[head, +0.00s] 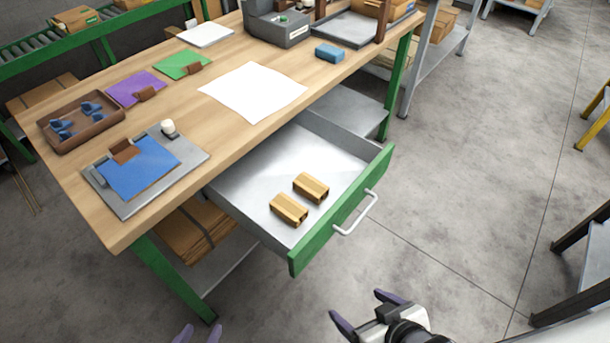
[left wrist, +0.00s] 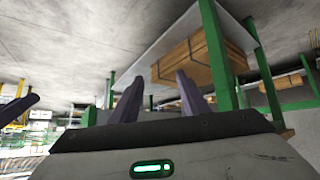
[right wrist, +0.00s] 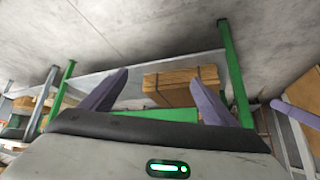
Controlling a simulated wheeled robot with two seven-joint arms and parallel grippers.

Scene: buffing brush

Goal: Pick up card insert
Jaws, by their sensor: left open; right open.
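No single item is clearly the card insert. Flat card-like pieces lie on the workbench: a blue sheet (head: 140,174) on a grey clipboard-like plate (head: 185,170), a purple sheet (head: 130,88), a green sheet (head: 178,64) and a large white sheet (head: 253,92). Small brown pieces sit on the coloured sheets. My left gripper (head: 198,334) is open and empty, low in front of the bench, with only its fingertips in the head view. My right gripper (head: 358,305) is open and empty, below the drawer front. Neither touches anything.
An open drawer (head: 240,190) with a green front juts out over the floor, holding two wooden blocks (head: 289,209). A brown tray (head: 80,140) of blue parts is at bench left. A blue block (head: 329,53) and grey device (head: 277,28) stand farther back.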

